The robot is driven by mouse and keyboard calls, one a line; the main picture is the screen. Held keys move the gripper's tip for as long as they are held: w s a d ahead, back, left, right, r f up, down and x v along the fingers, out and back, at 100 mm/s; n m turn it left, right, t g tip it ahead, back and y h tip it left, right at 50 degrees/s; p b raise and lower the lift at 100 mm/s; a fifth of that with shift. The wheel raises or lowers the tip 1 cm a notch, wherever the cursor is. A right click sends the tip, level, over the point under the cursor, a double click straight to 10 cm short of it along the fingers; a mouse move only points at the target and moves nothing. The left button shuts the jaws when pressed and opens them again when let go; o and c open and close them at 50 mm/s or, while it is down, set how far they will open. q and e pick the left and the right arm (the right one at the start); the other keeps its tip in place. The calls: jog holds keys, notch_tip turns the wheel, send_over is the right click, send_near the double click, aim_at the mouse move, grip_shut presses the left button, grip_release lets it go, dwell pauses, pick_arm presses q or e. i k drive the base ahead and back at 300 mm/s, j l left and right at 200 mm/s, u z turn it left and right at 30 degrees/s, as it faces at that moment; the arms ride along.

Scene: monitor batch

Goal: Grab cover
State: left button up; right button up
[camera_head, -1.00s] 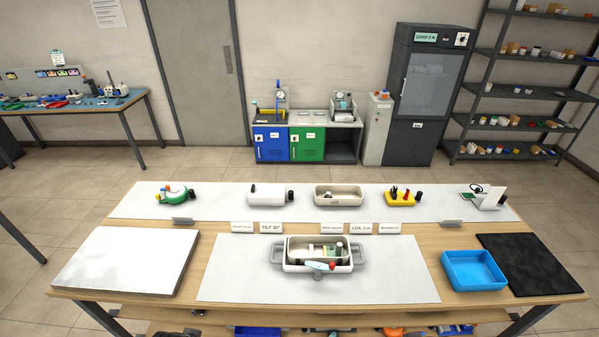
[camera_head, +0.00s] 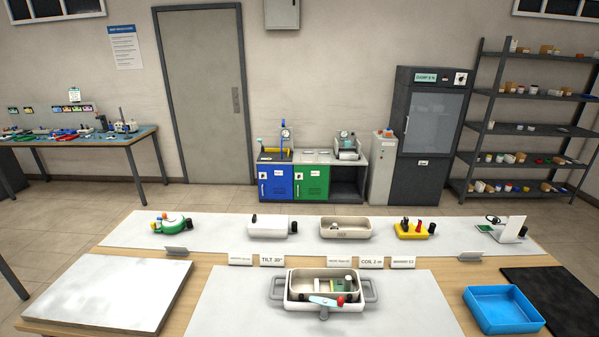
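A white, rounded box-like part (camera_head: 274,226) with a dark knob at its right end sits on the back strip of the table; it looks like a cover, but I cannot be sure. An open cream shell (camera_head: 346,228) stands to its right. In the middle front, an open white housing (camera_head: 356,304) with grey side handles sits on a white mat (camera_head: 225,310). Inside it are a green board and small parts, and a light-blue tool with a red end lies across its front. Neither of my grippers is in view.
A white slab (camera_head: 108,290) lies front left. A blue tray (camera_head: 503,309) and a black mat (camera_head: 560,295) are front right. A green part (camera_head: 172,224), a yellow part (camera_head: 414,230) and a white stand (camera_head: 511,229) are along the back strip, with label cards before them.

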aim_at(305, 283)
jog(key=l+u, duration=0.5)
jog(key=u, duration=0.2)
jog(key=l+u, duration=0.35)
jog(key=k+j, duration=0.05)
jog(key=j, duration=0.05)
